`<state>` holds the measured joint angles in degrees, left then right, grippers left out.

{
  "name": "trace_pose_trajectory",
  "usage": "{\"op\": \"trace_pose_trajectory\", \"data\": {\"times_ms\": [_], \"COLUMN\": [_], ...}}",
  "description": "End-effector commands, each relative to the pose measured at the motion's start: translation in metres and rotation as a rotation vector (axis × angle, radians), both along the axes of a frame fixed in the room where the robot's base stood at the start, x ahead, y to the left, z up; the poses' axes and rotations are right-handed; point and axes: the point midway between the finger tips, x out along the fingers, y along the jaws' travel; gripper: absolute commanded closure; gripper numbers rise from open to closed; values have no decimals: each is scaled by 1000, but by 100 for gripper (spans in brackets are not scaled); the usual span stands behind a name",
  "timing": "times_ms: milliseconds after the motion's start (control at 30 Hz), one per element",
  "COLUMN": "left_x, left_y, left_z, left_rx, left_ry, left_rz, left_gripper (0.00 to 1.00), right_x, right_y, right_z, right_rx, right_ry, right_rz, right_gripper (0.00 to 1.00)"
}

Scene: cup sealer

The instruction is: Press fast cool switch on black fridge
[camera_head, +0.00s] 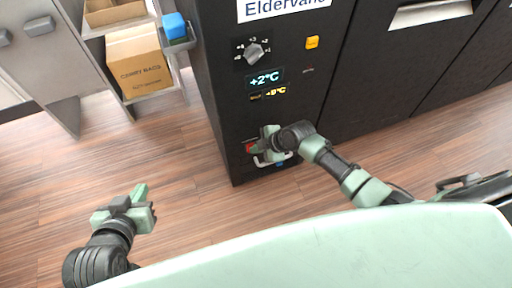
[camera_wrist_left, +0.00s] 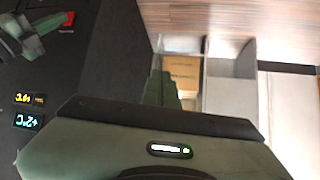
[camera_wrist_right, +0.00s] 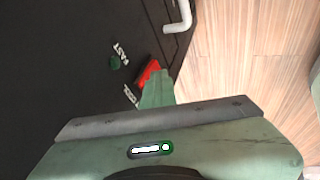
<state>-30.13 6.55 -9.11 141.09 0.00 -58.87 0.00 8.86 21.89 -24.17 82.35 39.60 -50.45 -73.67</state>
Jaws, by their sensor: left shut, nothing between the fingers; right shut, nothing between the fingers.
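The black fridge (camera_head: 300,110) fills the upper middle of the head view. Low on its front is a small red switch (camera_head: 250,148), partly hidden by my right gripper (camera_head: 262,143). In the right wrist view the red rocker switch (camera_wrist_right: 149,71) lies between the words FAST and COOL, near a small green dot (camera_wrist_right: 115,62). My right gripper (camera_wrist_right: 158,88) is shut and empty, its tips right at the switch; I cannot tell whether they touch. My left gripper (camera_head: 140,194) is shut and empty, over the floor left of the fridge. The switch also shows in the left wrist view (camera_wrist_left: 67,22).
A white handle (camera_wrist_right: 178,16) sits close to the switch. Higher on the fridge are a dial (camera_head: 254,51), lit displays (camera_head: 265,79) and an orange button (camera_head: 312,42). A shelf with a cardboard box (camera_head: 138,62) stands left. The floor before the fridge is clear.

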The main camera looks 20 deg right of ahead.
Motion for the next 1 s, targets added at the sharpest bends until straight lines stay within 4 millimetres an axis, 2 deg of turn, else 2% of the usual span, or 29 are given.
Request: {"op": "trace_pose_trajectory", "data": {"times_ms": [400,833,1000], "left_x": [-16,-18,-43], "left_y": [5,7,15], "left_z": [-13,-13,-27], "left_rx": [19,25,54], "left_ry": [87,106,239], "left_rz": [3,5,16], "left_gripper": [100,100,100], "right_x": [3,1,-4], "right_y": [0,1,5], "right_z": [6,7,8], "right_rx": [1,1,1], "right_ry": [-8,-8,-4], "right_rz": [-1,-1,0], "right_gripper": [100,100,100]}}
